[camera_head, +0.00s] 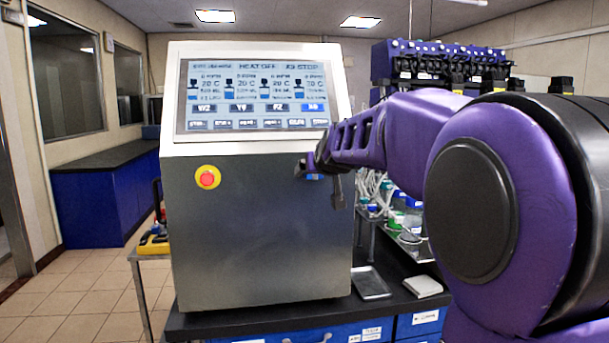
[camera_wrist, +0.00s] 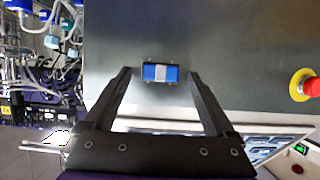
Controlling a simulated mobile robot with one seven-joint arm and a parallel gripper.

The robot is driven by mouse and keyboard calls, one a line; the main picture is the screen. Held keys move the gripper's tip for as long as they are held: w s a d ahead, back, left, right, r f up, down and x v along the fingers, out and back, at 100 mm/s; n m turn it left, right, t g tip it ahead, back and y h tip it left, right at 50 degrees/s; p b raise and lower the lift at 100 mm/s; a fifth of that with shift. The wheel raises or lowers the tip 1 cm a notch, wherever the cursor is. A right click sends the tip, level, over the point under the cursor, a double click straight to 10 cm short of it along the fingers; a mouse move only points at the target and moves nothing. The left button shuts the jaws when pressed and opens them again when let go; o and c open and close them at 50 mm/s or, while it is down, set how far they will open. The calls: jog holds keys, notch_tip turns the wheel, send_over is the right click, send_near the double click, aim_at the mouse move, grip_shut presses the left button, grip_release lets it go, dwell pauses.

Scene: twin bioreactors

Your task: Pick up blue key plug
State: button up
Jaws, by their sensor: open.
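The blue key plug (camera_wrist: 160,73) is a small blue block with a pale middle band, set on the grey metal front of the control cabinet. In the wrist view it lies between the tips of my gripper (camera_wrist: 159,75), with a gap on each side. My gripper is open and empty. In the head view my gripper (camera_head: 325,178) is at the cabinet's right front, below the screen. A small blue bit of the plug (camera_head: 314,177) shows there, mostly hidden by the fingers. I cannot tell how far the tips are from the panel.
The control cabinet (camera_head: 255,240) stands on a dark bench (camera_head: 250,322). Its red stop button (camera_head: 207,177) is on the left of the front. A metal tray (camera_head: 370,283) and a white block (camera_head: 423,286) lie right of the cabinet. Tubing and bottles (camera_head: 405,222) stand behind.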

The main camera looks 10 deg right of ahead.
grip_shut()
dwell(0.5)
jog(key=shift+r, duration=0.1)
